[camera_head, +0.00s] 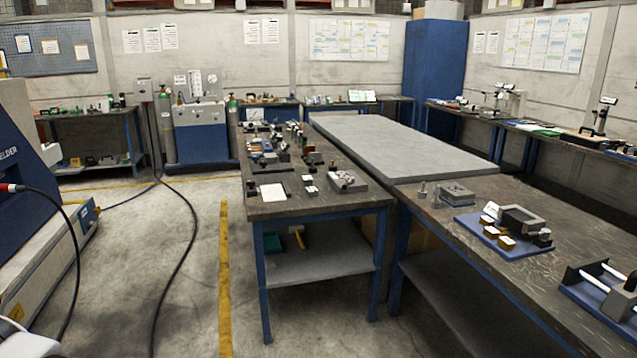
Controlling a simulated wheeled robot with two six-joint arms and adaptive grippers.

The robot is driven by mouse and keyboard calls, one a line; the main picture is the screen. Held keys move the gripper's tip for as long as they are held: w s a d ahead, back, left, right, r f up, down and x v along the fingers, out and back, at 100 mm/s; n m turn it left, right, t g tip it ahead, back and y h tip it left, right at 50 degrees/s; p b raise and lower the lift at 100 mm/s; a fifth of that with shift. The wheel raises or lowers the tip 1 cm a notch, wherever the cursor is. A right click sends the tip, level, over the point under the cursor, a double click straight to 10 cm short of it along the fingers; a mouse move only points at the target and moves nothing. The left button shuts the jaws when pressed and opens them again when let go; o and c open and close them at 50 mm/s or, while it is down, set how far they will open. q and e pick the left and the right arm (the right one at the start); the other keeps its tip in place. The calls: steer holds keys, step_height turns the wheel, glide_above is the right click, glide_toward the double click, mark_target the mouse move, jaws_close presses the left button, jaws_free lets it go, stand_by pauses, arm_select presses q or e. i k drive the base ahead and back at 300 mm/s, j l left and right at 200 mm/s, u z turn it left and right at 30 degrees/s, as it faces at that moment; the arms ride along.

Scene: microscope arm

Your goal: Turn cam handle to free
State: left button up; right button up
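I cannot make out a cam handle for certain from this distance. Small stands with upright arms, possibly microscope arms, are on the right wall bench: one stand (508,92) farther back and a dark one (603,116) nearer. On the near right bench, a blue-based fixture (470,222) carries a grey block and brass-coloured pieces. A second blue fixture (598,292) with white rods is cut by the right edge. Neither of my grippers is in view.
A middle bench (290,209) holds several small parts. A grey slab table (400,140) stands behind it. A black cable (172,265) crosses the floor at left, near a large blue and white machine (30,190). Floor is open around the yellow line (225,285).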

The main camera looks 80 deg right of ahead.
mark_target(349, 180)
steer(key=l+z, duration=0.7)
steer(key=z, duration=0.15)
steer(key=i+l+z, duration=0.15)
steer(key=l+z, duration=0.25)
steer(key=i+l+z, duration=0.15)
steer(key=z, duration=0.3)
steer(key=i+l+z, duration=0.2)
steer(key=z, duration=0.2)
steer(key=i+l+z, duration=0.1)
steer(key=i+l, duration=0.65)
steer(key=i, duration=0.2)
steer(key=i+l+z, duration=0.15)
steer(key=i+l, duration=0.25)
steer(key=i, duration=0.1)
